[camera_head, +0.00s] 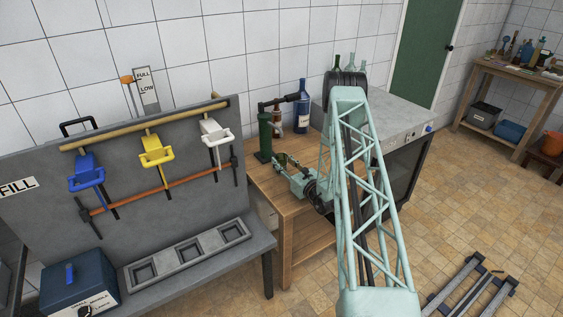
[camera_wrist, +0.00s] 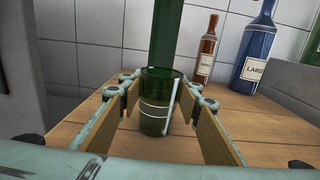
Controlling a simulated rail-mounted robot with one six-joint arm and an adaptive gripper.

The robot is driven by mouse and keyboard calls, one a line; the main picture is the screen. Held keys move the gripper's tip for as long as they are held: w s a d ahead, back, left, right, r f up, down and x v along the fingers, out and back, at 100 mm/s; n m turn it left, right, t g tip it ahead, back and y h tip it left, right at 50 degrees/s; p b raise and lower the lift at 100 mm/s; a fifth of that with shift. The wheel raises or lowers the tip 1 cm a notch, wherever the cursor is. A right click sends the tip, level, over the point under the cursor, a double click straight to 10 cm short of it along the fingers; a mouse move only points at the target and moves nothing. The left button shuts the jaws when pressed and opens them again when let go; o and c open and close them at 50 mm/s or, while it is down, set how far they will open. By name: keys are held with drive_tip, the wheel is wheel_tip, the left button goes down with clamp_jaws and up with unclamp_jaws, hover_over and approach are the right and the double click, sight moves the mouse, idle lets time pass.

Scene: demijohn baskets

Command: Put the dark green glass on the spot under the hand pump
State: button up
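The dark green glass (camera_wrist: 158,103) is upright in the wrist view, with pale lines around it. My gripper (camera_wrist: 160,98) has one finger on each side of it, near the fingertips. The fingers are apart by about the glass's width; I cannot tell whether the pads touch it. Whether the glass rests on the wooden table or hangs just above it is unclear. The green hand pump (camera_head: 265,136), with a dark arm at its top, stands at the table's back left. Its column (camera_wrist: 166,32) rises behind the glass in the wrist view. The spot under it is not clearly visible.
A blue labelled bottle (camera_wrist: 256,48) and a brown bottle (camera_wrist: 206,50) stand behind right on the wooden table (camera_head: 287,222). A grey panel with coloured clamps (camera_head: 155,150) is left. A grey-topped cabinet (camera_head: 395,120) with green bottles is right.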

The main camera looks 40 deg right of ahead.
drive_tip(key=o, duration=0.4)
drive_tip(key=shift+r, duration=0.2)
drive_tip(key=s, duration=0.4)
drive_tip(key=s+a, duration=0.1)
drive_tip(key=s, duration=0.3)
drive_tip(key=s+p, duration=0.1)
drive_tip(key=s, duration=0.3)
drive_tip(key=shift+a, duration=0.25)
drive_tip(key=shift+f, duration=0.1)
drive_tip(key=shift+d, duration=0.15)
idle(0.5)
